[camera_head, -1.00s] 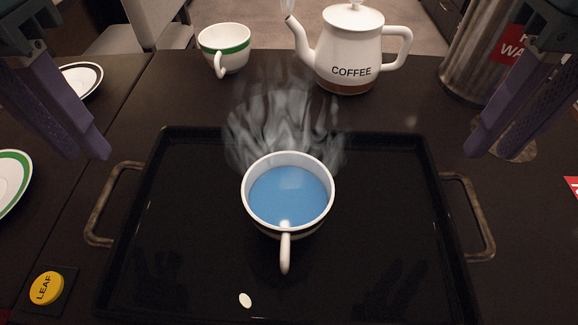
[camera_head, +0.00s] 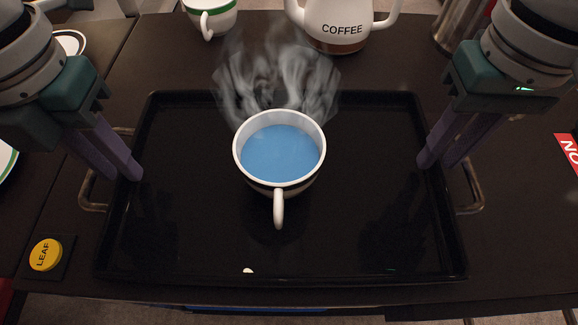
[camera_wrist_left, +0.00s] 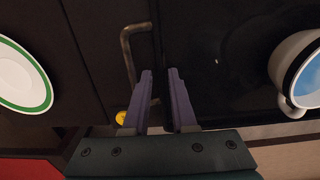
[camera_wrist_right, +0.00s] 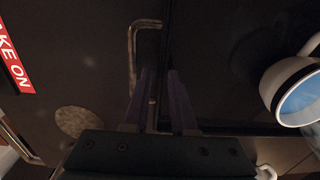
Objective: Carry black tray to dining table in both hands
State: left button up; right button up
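The black tray (camera_head: 370,245) lies on the dark counter and holds a white cup (camera_head: 279,158) of steaming blue liquid. It has a metal handle at each side, the left handle (camera_head: 92,205) and the right handle (camera_head: 473,190). My left gripper (camera_head: 122,177) is over the tray's left edge, fingers apart, with the left handle beside it in the left wrist view (camera_wrist_left: 130,50). My right gripper (camera_head: 438,165) is over the right edge, fingers apart, with the right handle beside it in the right wrist view (camera_wrist_right: 134,55). Finger contact is unclear.
A coffee pot (camera_head: 338,20) and a green-banded cup (camera_head: 212,15) stand behind the tray. A yellow LEAF disc (camera_head: 46,255) lies front left. A plate (camera_wrist_left: 20,78) is at the left, and a red sign (camera_head: 568,150) is at the right. The counter's front edge is close to the tray.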

pick_arm(q)
jog(key=shift+f, duration=0.35)
pick_arm(e)
jog(key=shift+f, duration=0.4)
pick_arm(q)
grip_shut()
pick_arm(e)
grip_shut()
dwell(0.6)
